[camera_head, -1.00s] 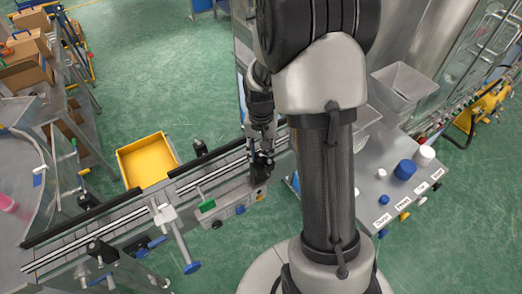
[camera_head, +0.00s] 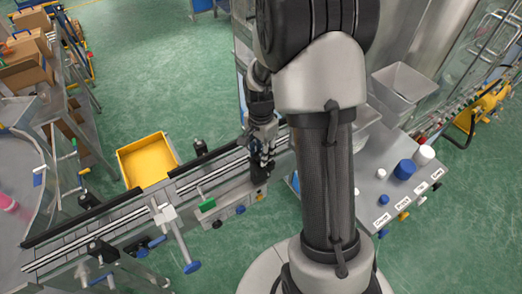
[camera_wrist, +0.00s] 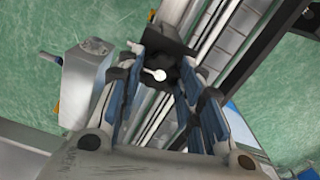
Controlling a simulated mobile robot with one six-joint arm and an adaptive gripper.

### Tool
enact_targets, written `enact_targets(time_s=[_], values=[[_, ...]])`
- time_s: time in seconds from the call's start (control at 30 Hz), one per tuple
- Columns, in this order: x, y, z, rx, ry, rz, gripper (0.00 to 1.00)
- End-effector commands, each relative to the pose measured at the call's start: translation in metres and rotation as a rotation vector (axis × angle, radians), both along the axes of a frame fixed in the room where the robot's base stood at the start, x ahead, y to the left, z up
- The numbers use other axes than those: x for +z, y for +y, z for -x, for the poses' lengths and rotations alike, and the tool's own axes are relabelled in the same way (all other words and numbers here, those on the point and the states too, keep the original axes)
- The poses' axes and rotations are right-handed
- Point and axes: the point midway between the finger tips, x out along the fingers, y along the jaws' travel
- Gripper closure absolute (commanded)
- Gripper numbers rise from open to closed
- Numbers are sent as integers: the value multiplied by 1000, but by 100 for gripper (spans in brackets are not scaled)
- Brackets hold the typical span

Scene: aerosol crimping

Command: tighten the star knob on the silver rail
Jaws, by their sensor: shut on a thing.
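My gripper (camera_wrist: 163,62) reaches over the conveyor in the wrist view, its blue-padded fingers on both sides of a dark knob (camera_wrist: 158,75) with a bright metal piece at its middle. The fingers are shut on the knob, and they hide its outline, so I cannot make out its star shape. A silver rail (camera_wrist: 222,52) runs diagonally past it. In the head view my gripper (camera_head: 262,160) is at the right part of the conveyor's silver rail (camera_head: 105,222); the held knob is mostly hidden there.
A grey box with a green button (camera_head: 207,205) is on the conveyor's near side, beside a white clamp (camera_head: 163,213). A yellow bin (camera_head: 147,160) stands behind the conveyor. A table with blue and white caps (camera_head: 405,169) is at right. Green floor is clear at the back.

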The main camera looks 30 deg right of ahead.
Motion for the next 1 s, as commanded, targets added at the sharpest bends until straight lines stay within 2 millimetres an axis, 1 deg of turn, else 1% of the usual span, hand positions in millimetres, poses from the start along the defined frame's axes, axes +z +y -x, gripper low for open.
enact_targets(time_s=[0.53,0.57,0.87,1.0], values=[[0,0,0,-28,-1,0,90],[0,0,0,-28,-1,0,65],[0,0,0,-26,-1,0,45],[0,0,0,-26,0,0,45]])
